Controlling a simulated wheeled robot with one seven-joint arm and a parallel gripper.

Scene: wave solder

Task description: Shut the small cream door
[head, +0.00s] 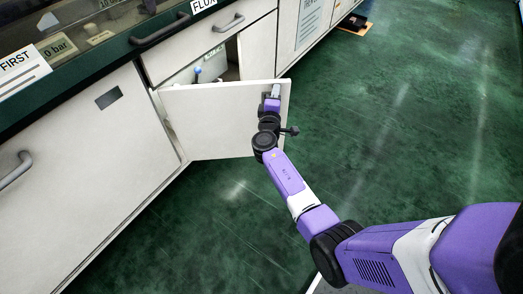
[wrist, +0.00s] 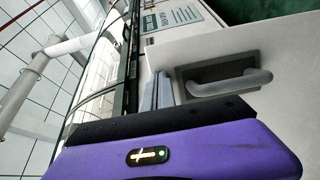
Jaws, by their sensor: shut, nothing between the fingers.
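The small cream door (head: 215,120) stands well open in the head view, swung out from the cabinet with its hinge side at the left. Its inner side is hidden. My gripper (head: 274,92) is at the door's visible face, close to its free right edge. Whether it touches the door cannot be told. In the wrist view my gripper's fingers (wrist: 159,92) are together and empty. A grey bar handle (wrist: 228,82) on a cream panel shows just right of them; I cannot tell for sure that this panel is the door.
Behind the door is the dark cabinet opening (head: 233,58), with a blue-knobbed lever (head: 197,71) inside. A drawer (head: 210,38) is above it. A larger cream panel (head: 95,165) is at the left. The green floor (head: 410,110) to the right is clear.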

